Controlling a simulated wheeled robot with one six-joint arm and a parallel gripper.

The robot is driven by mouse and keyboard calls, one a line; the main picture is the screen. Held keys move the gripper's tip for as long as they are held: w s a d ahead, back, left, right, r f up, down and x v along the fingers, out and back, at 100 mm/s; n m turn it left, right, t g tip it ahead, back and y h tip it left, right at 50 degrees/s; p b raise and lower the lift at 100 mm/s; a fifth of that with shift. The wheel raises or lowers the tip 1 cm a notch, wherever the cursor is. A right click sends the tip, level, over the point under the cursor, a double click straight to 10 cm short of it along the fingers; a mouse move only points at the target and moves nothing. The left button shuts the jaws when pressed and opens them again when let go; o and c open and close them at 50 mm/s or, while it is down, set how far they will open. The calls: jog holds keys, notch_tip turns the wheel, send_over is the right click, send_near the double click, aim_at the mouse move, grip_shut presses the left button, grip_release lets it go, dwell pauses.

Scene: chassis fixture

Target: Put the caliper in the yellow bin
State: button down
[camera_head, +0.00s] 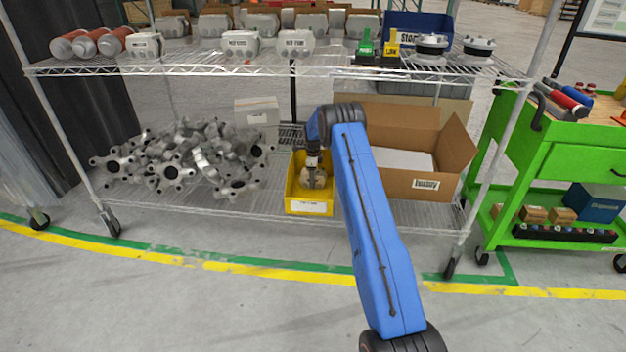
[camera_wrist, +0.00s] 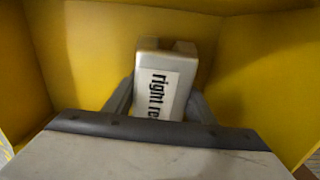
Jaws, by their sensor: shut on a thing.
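The yellow bin (camera_head: 291,189) stands on the lower wire shelf, left of the cardboard box, with a white label on its front. My gripper (camera_head: 313,168) reaches down into it. A grey caliper (camera_head: 314,180) is between the fingers, inside the bin. In the wrist view the caliper (camera_wrist: 165,78) carries a white label reading "right re", the rest cut off from sight. The fingers of my gripper (camera_wrist: 161,106) are shut on its two sides. The bin walls (camera_wrist: 265,60) surround it. I cannot tell whether the caliper touches the bin floor.
A heap of grey metal parts (camera_head: 175,160) lies left of the bin. An open cardboard box (camera_head: 396,181) stands right of it. The upper shelf (camera_head: 210,66) above holds several labelled calipers (camera_head: 240,44). A green cart (camera_head: 560,150) stands at the right.

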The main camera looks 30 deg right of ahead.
jog(key=c, duration=0.8)
grip_release()
notch_tip(320, 180, up, 12)
jog(key=shift+r, duration=0.1)
jog(key=shift+s, duration=0.1)
